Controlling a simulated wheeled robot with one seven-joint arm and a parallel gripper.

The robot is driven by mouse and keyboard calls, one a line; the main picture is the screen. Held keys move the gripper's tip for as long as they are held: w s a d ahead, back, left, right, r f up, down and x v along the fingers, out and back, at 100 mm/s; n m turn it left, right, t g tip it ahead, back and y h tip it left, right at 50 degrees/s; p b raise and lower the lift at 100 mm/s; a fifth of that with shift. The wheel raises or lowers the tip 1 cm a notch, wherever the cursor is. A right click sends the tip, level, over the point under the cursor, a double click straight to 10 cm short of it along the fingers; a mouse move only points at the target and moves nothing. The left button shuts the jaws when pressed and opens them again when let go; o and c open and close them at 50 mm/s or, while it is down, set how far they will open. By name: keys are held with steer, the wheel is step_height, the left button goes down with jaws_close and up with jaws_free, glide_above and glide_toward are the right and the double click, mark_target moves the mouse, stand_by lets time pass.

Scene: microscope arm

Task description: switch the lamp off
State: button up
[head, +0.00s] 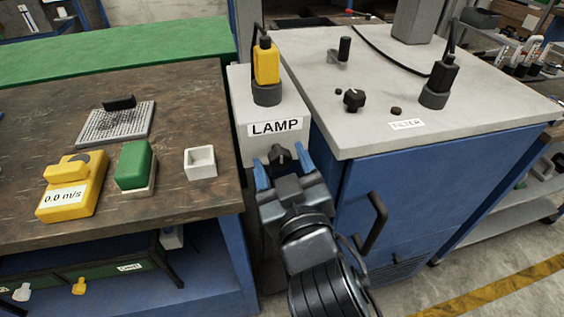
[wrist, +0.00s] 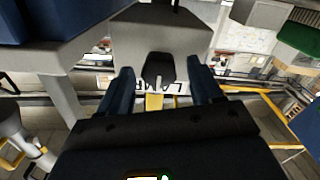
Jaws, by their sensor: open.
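The lamp box is a grey cabinet (head: 242,112) with a LAMP label (head: 274,127) on its front. A dark rotary knob (head: 279,156) sits on that front below the label. The knob also shows in the wrist view (wrist: 158,70), with the label upside down behind it. My gripper (head: 281,171) is in front of the lamp box. Its two blue fingers (wrist: 161,88) are open, one on each side of the knob, with visible gaps. I cannot tell how far they reach along it. A yellow plug (head: 266,62) stands in a dark socket on top of the box.
To the right is a blue FILTER cabinet (head: 420,200) with a grey top, knobs, a black plug (head: 441,75) and a protruding handle (head: 375,222) near my arm. To the left, a wooden bench (head: 180,95) holds a yellow meter (head: 72,188), green block (head: 135,165) and white cup (head: 200,162).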

steer(key=v, duration=0.7)
steer(key=shift+s+b, duration=0.4)
steer(key=shift+d, duration=0.15)
steer(key=s+d+f+m+g+h, duration=0.1)
steer(key=s+d+f+m, duration=0.1)
steer(key=s+d+f, duration=0.4)
steer(key=s+d+f+m+h, duration=0.1)
steer(key=s+d, duration=0.4)
steer(key=s, duration=0.3)
steer(key=s+d+r+m+h, duration=0.1)
steer(key=s+d, duration=0.3)
steer(key=s, duration=0.3)
steer(key=s+d+r+m+g+h+p, duration=0.1)
steer(key=s+d+m+h, duration=0.1)
steer(key=s+d, duration=0.3)
steer(key=s, duration=0.3)
steer(key=shift+d+r+g, duration=0.2)
steer(key=shift+d+g, duration=0.1)
steer(key=shift+d, duration=0.05)
